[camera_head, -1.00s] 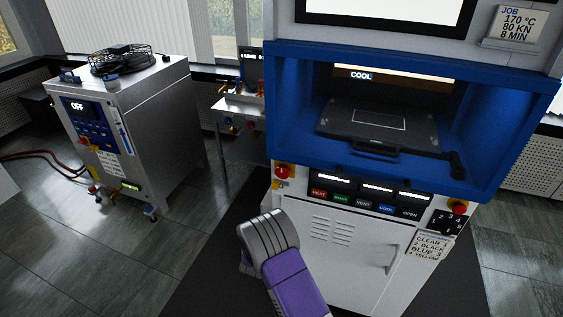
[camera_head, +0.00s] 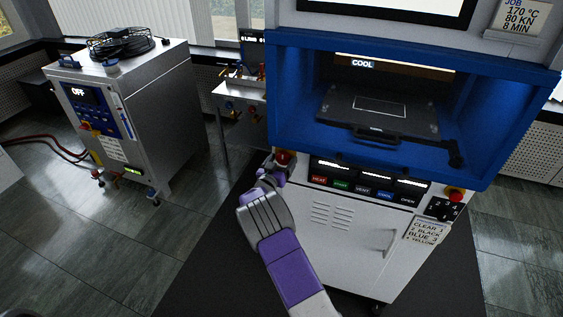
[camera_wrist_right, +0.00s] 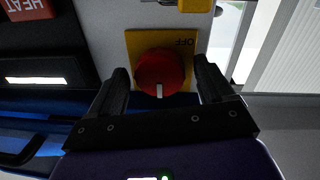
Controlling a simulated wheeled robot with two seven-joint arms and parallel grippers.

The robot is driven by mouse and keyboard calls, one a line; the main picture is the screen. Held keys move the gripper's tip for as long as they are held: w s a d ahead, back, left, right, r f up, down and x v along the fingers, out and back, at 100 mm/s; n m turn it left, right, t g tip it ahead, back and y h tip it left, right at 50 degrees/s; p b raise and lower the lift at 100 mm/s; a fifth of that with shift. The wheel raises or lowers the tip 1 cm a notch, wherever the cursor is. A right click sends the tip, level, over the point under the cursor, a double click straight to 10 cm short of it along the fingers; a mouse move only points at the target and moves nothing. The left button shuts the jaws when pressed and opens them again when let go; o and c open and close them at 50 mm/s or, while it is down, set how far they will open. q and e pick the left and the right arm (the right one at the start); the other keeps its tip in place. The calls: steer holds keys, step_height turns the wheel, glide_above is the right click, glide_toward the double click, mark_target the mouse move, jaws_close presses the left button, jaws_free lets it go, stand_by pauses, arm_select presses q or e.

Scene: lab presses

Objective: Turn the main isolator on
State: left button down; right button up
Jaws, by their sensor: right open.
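The main isolator is a round red knob (camera_wrist_right: 161,70) on a yellow plate (camera_wrist_right: 135,42) marked OFF. The right wrist view shows the panel upside down. A white mark on the knob points to the bottom of that picture. In the head view the knob (camera_head: 284,157) sits at the press's left front, below the blue frame. My right gripper (camera_wrist_right: 160,74) is open, with one black finger on each side of the knob and small gaps. In the head view my right gripper (camera_head: 270,172) partly covers the plate. My left gripper is not in view.
A row of buttons (camera_head: 363,189) lies right of the knob, with HEAT nearest. A red emergency button (camera_head: 454,194) is at the far right. A yellow part (camera_wrist_right: 195,5) sits close to the plate. A steel cabinet (camera_head: 160,110) showing OFF stands left, with floor between.

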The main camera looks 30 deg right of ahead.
steer(key=c, duration=1)
steer(key=shift+c, duration=0.2)
steer(key=m+b, duration=0.2)
steer(key=shift+f+b, duration=0.1)
steer(key=shift+b, duration=0.2)
steer(key=m+y+b, duration=0.1)
steer(key=m+b, duration=1.1)
steer(key=shift+d+f+b, duration=0.1)
steer(key=shift+b, duration=0.3)
steer(key=shift+m+b, duration=1.6)
steer(key=shift+m, duration=0.1)
